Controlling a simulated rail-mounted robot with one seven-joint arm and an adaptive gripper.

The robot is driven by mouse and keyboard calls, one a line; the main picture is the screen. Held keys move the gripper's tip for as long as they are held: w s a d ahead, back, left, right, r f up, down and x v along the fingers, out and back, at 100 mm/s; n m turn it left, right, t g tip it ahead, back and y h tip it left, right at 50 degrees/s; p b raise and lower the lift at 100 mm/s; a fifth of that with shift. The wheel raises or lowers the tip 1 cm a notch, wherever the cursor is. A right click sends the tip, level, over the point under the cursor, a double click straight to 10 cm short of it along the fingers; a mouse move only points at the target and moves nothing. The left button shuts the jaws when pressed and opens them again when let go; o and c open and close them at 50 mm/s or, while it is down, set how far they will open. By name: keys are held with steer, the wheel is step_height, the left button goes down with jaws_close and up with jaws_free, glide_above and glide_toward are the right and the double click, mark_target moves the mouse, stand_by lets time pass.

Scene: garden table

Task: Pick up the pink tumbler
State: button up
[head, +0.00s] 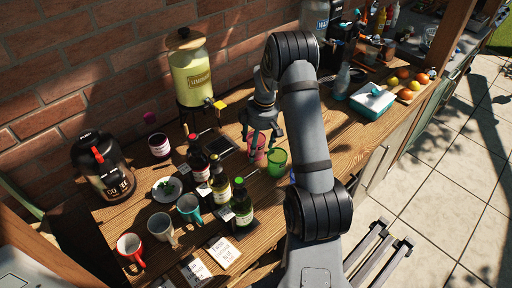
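The pink tumbler (257,148) stands upright on the wooden table, just left of and behind a green tumbler (276,163). My gripper (260,133) points down above the pink tumbler. Its fingers look spread apart, one toward each side of the tumbler's rim. I cannot tell whether the fingertips reach below the rim or touch it. The green tumbler stands close to the right finger.
Several dark bottles (220,184) stand left of the tumblers. A yellow drink dispenser (192,75) stands behind against the brick wall. A teal box (372,100) is at the right.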

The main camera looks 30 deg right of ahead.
steer(key=shift+c, duration=0.8)
steer(key=c, duration=1.1)
